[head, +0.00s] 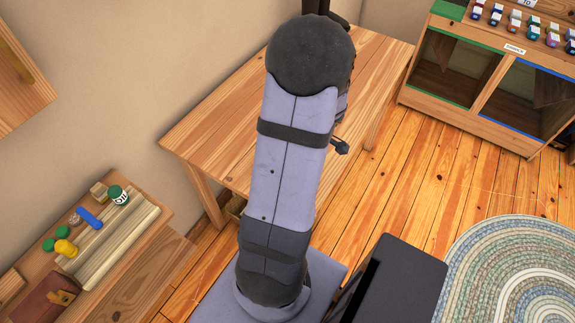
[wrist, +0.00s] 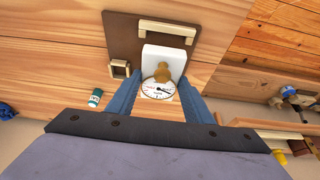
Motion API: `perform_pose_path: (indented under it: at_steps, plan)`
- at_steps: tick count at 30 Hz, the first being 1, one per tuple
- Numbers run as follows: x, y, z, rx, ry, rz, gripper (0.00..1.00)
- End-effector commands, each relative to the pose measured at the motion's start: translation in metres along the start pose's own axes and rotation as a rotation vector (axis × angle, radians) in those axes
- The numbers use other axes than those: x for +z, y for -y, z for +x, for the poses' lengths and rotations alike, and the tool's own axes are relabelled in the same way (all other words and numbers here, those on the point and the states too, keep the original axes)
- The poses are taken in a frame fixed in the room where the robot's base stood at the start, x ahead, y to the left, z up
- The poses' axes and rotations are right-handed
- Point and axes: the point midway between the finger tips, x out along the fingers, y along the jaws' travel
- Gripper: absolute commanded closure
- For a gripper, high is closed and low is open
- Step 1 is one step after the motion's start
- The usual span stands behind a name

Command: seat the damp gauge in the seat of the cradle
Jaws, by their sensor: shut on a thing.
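In the wrist view, my gripper (wrist: 160,82) has its two blue fingers shut on the damp gauge (wrist: 157,91), a round white dial with red and black marks. A rounded brass piece (wrist: 162,72) sits against the dial's upper edge. A white block (wrist: 164,54) shows just beyond; I cannot tell whether it belongs to the gauge. Contact between gauge and board cannot be told. In the head view my arm hides these.
The pine table (head: 205,130) looks largely bare where visible. A green jar (wrist: 95,98) shows left of the fingers. A low shelf (head: 150,270) at left holds a green jar, blue and yellow items.

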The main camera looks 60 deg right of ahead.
Motion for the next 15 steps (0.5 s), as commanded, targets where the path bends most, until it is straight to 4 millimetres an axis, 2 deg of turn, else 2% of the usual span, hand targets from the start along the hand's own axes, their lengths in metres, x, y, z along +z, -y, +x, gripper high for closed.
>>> perform_pose_path:
  at_steps: [9,15]
  plan:
    - [0.014,0.001,0.033,-0.003,0.001,0.002,0.8]
    - [0.016,0.0,0.037,0.0,0.001,-0.001,0.8]
